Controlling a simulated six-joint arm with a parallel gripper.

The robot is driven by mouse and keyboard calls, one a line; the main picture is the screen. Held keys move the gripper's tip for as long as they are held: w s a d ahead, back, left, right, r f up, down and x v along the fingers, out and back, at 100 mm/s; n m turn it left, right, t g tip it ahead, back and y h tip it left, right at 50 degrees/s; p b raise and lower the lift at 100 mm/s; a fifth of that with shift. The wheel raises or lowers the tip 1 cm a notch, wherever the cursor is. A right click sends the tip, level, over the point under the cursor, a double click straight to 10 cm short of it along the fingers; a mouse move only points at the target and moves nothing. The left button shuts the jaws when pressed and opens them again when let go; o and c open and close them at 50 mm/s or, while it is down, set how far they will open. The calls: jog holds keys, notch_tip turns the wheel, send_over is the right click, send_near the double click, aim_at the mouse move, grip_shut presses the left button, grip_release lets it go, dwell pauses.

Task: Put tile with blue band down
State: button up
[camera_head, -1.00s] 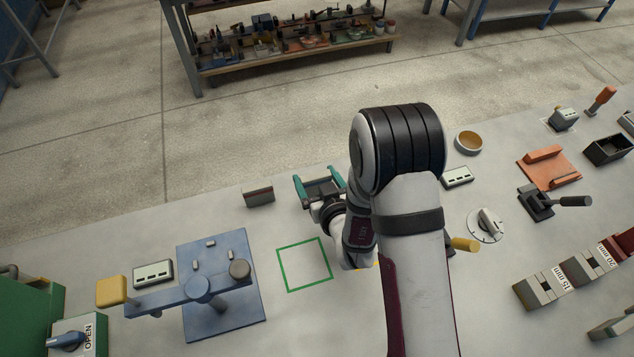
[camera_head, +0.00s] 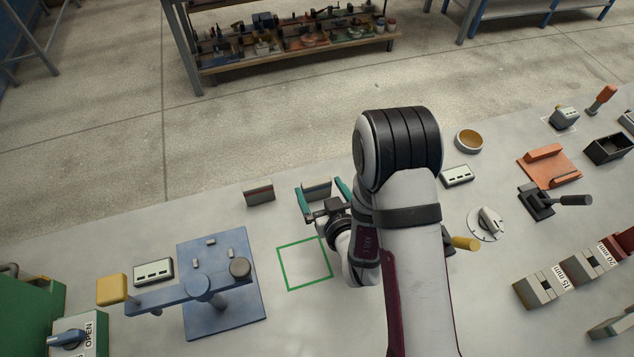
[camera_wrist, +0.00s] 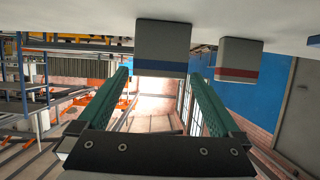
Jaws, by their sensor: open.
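The tile with the blue band (camera_wrist: 163,42) is a grey block standing upright on the bench, with the blue stripe along its edge in the wrist view. It also shows in the head view (camera_head: 317,187), at the fingertips of my gripper (camera_head: 320,192). My gripper is open, its two green fingers (camera_wrist: 159,78) spread on either side of the tile with a gap at each side. The band is hard to see in the head view.
A similar tile with a red band (camera_head: 258,193) stands just to the left. A green square outline (camera_head: 305,264) on the bench is empty. A blue fixture (camera_head: 222,285) stands further left. A dial (camera_head: 487,225) and a small meter (camera_head: 457,176) lie to the right.

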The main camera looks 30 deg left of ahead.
jog(key=v, duration=0.4)
jog(key=shift+s+d, duration=0.15)
jog(key=shift+s, duration=0.05)
jog(key=w+d+r+m+h, duration=0.3)
jog(key=w+d+m+h, duration=0.15)
jog(key=d, duration=0.25)
jog(key=s+d+r+m+g+h, duration=0.3)
jog(key=d+r+m, duration=0.1)
jog(key=d, duration=0.6)
jog(key=s+d+r+m+g, duration=0.2)
jog(key=s+r+m+g, duration=0.1)
jog(key=s, duration=0.7)
jog(key=s+d+r+m+g, duration=0.3)
jog(key=s+r, duration=0.2)
jog(key=s, duration=0.5)
jog(key=shift+d+r+g, duration=0.2)
jog(key=shift+r+g, duration=0.1)
jog(key=shift+r, duration=0.05)
jog(key=c, duration=0.6)
jog(key=shift+c, duration=0.2)
jog(key=shift+w, duration=0.1)
